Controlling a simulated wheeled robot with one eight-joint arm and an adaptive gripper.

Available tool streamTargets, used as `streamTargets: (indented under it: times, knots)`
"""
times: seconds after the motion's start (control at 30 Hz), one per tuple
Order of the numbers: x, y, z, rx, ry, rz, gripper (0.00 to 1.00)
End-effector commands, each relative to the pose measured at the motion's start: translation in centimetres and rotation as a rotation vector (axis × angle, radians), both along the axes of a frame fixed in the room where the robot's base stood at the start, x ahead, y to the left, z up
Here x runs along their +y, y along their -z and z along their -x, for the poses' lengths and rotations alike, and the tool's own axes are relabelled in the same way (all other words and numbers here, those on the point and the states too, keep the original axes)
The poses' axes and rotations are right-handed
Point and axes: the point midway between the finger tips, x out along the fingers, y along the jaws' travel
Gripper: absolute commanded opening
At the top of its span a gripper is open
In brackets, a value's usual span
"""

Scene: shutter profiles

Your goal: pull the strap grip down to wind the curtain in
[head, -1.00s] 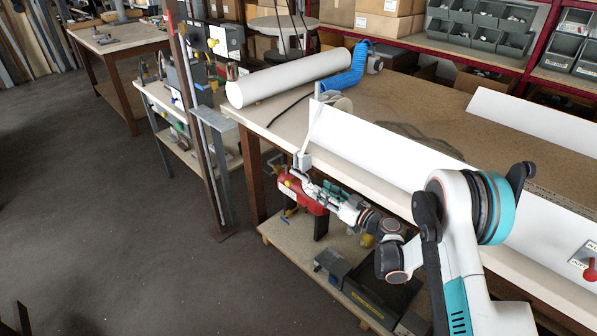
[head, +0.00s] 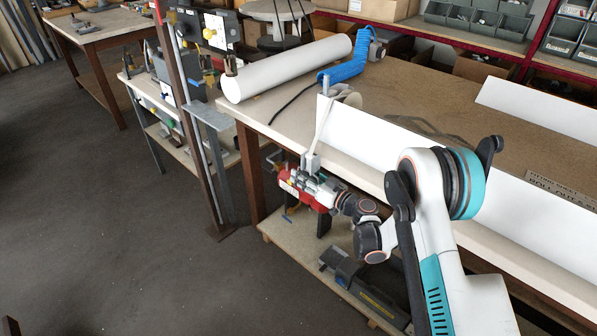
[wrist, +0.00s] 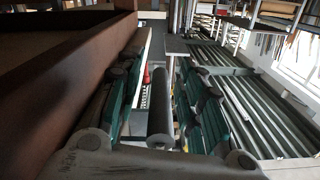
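The pale strap (head: 322,122) hangs over the near edge of the workbench from a rounded guide (head: 345,94). At its lower end is a light grey strap grip (head: 311,161). My gripper (head: 312,176) is at the grip, just below the bench edge. In the wrist view its dark green fingers (wrist: 160,85) stand apart, with a dark grey cylinder (wrist: 161,105) between them, closer to the right finger. A gap shows on its left. I cannot tell whether that cylinder is the grip.
A white roll (head: 288,68) and a blue coiled hose (head: 345,68) lie at the bench's far left. A brown post (head: 185,110) stands left of the bench. The floor at left is clear.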

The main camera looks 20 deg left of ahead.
Motion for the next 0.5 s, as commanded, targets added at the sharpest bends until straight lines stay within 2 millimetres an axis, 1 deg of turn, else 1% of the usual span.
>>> streamTargets:
  times: [0.23, 0.27, 0.3, 0.37, 0.4, 0.5]
  knots:
    - [0.03, -0.01, 0.03, 0.0, 0.0, 0.0, 0.35]
    - [0.03, -0.01, 0.03, 0.0, 0.0, 0.0, 0.28]
    - [0.03, -0.01, 0.03, 0.0, 0.0, 0.0, 0.19]
    - [0.03, -0.01, 0.03, 0.0, 0.0, 0.0, 0.05]
    - [0.03, -0.01, 0.02, 0.0, 0.0, 0.0, 0.0]
    - [0.03, -0.01, 0.02, 0.0, 0.0, 0.0, 0.0]
